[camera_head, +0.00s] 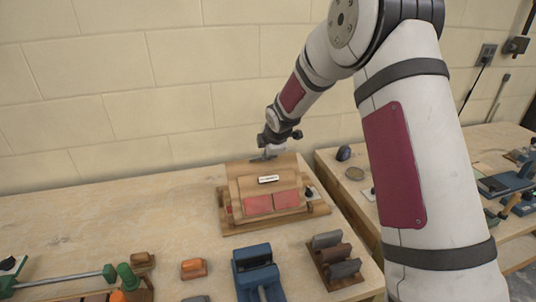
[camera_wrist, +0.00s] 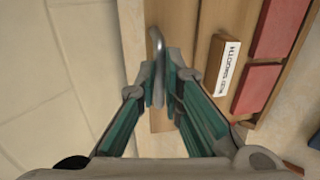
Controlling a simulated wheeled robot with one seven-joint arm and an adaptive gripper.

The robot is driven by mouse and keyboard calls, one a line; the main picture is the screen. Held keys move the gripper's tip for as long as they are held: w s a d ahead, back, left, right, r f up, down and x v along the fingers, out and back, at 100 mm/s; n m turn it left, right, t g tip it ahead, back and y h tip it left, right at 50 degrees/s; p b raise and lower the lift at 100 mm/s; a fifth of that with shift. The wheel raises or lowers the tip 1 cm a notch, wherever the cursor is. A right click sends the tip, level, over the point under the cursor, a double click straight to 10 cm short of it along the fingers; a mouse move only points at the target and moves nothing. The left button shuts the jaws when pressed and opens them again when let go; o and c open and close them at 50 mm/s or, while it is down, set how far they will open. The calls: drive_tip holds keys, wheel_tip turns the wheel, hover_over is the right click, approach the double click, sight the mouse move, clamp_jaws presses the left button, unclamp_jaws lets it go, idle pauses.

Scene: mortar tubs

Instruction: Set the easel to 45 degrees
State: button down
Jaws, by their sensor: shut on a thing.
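The easel (camera_head: 236,170) is a wooden board on a wooden base (camera_head: 238,228), standing on the bench near the wall. Its board is tilted; I cannot read the exact angle. It bears a white label (camera_head: 268,179) and two red panels, and the label also shows in the wrist view (camera_wrist: 228,77). My gripper (camera_head: 266,155) is at the board's top edge. In the wrist view its green-lined fingers (camera_wrist: 163,85) are shut on a grey metal handle (camera_wrist: 157,42) on the easel.
A blue tool (camera_head: 255,270), an orange block (camera_head: 193,268) and a rack of dark rollers (camera_head: 335,258) stand in front of the easel. A green-handled rod (camera_head: 70,278) lies at the left. A second bench (camera_head: 340,180) with tools stands at the right. The bench left of the easel is clear.

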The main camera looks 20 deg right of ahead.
drive_tip(key=shift+s+f, duration=0.55)
drive_tip(key=shift+f, duration=0.25)
drive_tip(key=c, duration=1.7)
unclamp_jaws()
drive_tip(key=shift+r, duration=0.15)
drive_tip(key=shift+w, duration=0.1)
drive_tip(key=v, duration=1.2)
drive_tip(key=shift+w+r, duration=0.2)
drive_tip(key=shift+r, duration=0.05)
drive_tip(key=s+r+m+g+h, duration=0.1)
drive_tip(key=s+r+m, duration=0.35)
drive_tip(key=s, duration=0.45)
drive_tip(key=s+r+m, duration=0.4)
drive_tip(key=s+r, duration=0.2)
drive_tip(key=s, duration=0.3)
drive_tip(key=s+m, duration=0.3)
drive_tip(key=s, duration=0.3)
drive_tip(key=s+m, duration=0.3)
drive_tip(key=s, duration=0.3)
drive_tip(key=s+a+m+y, duration=0.1)
drive_tip(key=s+m, duration=0.2)
drive_tip(key=s, duration=0.4)
drive_tip(key=shift+r+m, duration=0.25)
drive_tip(key=shift+r, duration=0.1)
